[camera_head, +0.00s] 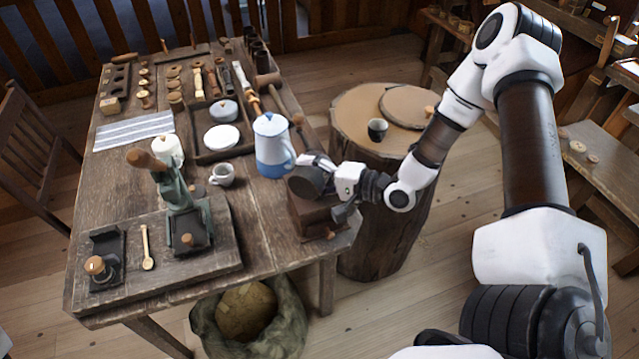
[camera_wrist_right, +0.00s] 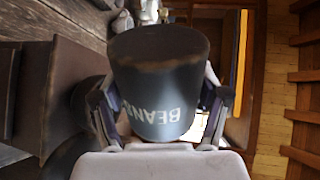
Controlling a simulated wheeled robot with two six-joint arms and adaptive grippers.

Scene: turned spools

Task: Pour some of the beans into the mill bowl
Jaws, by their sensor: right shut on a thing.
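My right gripper (camera_head: 340,182) is shut on a dark can (camera_head: 307,181) at the right edge of the table. In the right wrist view the can (camera_wrist_right: 160,85) is lettered BEANS, upside down in the picture, and sits between the two fingers (camera_wrist_right: 160,115). The can is tilted in the head view. Below it stands the brown wooden mill (camera_head: 318,218), with the can overlapping its top. The mill bowl is mostly hidden behind the can and gripper. I cannot see any beans or tell whether any are falling. My left gripper is not in view.
A blue and white pot (camera_head: 272,145) stands close behind the can. A white cup (camera_head: 222,174) and a green press (camera_head: 184,205) are to the left. A stump (camera_head: 350,105) with a dark cup (camera_head: 377,129) stands to the right. A sack (camera_head: 247,312) lies below the table's front edge.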

